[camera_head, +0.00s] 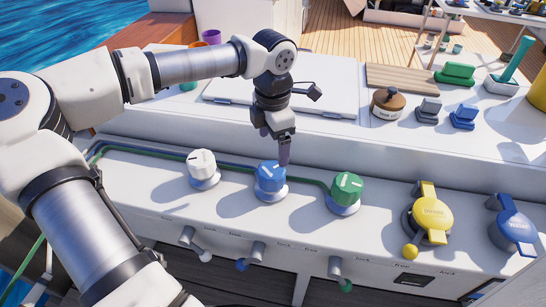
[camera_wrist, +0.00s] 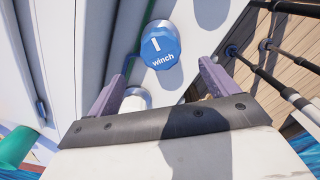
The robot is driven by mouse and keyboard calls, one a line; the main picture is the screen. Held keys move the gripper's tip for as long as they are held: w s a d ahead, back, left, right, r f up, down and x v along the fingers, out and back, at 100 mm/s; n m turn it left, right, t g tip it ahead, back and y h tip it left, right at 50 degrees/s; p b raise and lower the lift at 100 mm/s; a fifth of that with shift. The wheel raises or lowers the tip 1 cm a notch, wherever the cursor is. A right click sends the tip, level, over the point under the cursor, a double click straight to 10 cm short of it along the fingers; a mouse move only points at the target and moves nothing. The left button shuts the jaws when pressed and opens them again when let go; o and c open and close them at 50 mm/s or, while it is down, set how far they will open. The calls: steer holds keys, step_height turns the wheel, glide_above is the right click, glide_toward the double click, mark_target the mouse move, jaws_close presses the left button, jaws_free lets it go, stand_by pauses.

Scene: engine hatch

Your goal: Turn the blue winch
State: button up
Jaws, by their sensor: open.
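The blue winch (camera_head: 271,177) is a round blue knob with a white mark, on the sloped white panel between a white knob and a green knob. In the wrist view the blue winch (camera_wrist: 160,46) shows the word "winch" and lies ahead of the jaws, centred between them. My gripper (camera_head: 284,160) hangs just above and slightly right of the blue knob in the head view. In the wrist view my gripper (camera_wrist: 168,80) has its two purple fingers spread apart with nothing between them. I cannot tell whether a fingertip touches the knob.
The white knob (camera_head: 202,164) is left of the winch and the green knob (camera_head: 346,189) is right. Small levers (camera_head: 257,250) stick out below the panel. Yellow (camera_head: 432,215) and blue (camera_head: 514,230) handles sit further right. A white hatch lid (camera_head: 330,85) lies behind.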

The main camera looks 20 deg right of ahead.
step_height(320, 180, up, 2)
steer(key=shift+r, duration=0.2)
stand_by(0.3)
